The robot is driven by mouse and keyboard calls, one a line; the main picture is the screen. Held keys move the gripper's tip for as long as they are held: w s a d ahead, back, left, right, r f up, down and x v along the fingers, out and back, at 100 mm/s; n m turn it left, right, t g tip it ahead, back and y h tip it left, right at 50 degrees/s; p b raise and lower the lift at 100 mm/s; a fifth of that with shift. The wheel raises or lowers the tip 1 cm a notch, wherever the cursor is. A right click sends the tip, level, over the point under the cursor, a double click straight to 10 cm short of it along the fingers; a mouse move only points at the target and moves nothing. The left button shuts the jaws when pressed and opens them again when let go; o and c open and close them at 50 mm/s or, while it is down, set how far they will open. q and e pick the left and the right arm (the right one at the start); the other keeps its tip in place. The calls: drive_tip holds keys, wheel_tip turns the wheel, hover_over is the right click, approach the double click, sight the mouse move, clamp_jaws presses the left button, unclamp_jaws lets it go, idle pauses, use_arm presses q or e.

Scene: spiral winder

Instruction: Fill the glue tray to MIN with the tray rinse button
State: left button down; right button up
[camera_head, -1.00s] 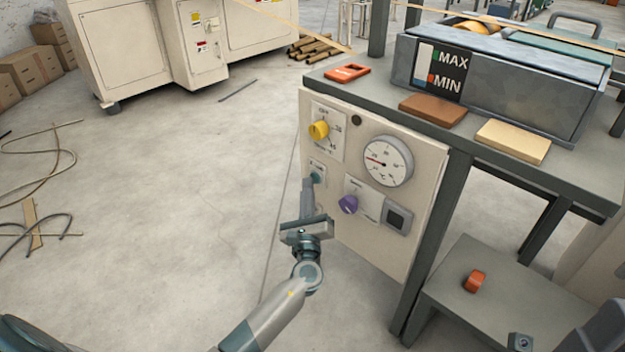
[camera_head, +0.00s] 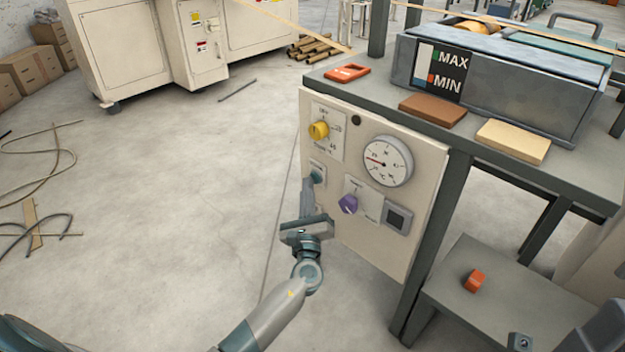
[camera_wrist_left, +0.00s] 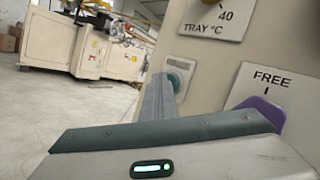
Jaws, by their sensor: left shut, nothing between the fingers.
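The teal round tray rinse button (camera_head: 320,174) sits on a small plate at the left of the cream control panel, and also shows in the left wrist view (camera_wrist_left: 177,82). My left gripper (camera_head: 311,182) is shut and empty, its fingertips right at the button and covering part of it. I cannot tell whether they touch or press it. In the wrist view the fingers (camera_wrist_left: 161,90) point up at the button. The grey glue tray (camera_head: 525,85) stands on the bench, with a MAX/MIN level gauge (camera_head: 440,70) on its end. The gauge's exact level is too small to read.
The panel (camera_head: 400,245) also carries a yellow knob (camera_head: 319,130), a dial gauge (camera_head: 387,161), a purple knob (camera_head: 348,204) and a grey square switch (camera_head: 397,217). Brown and tan blocks lie on the bench edge.

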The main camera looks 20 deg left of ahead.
idle(0.8)
use_arm(q)
drive_tip(key=shift+s+a, duration=0.3)
drive_tip(key=shift+s, duration=0.45)
drive_tip(key=shift+s, duration=0.1)
drive_tip(key=s, duration=0.1)
drive_tip(key=s+a+p, duration=0.1)
drive_tip(key=s, duration=0.2)
drive_tip(key=shift+s+a, duration=0.25)
drive_tip(key=shift+a, duration=0.1)
idle(3.1)
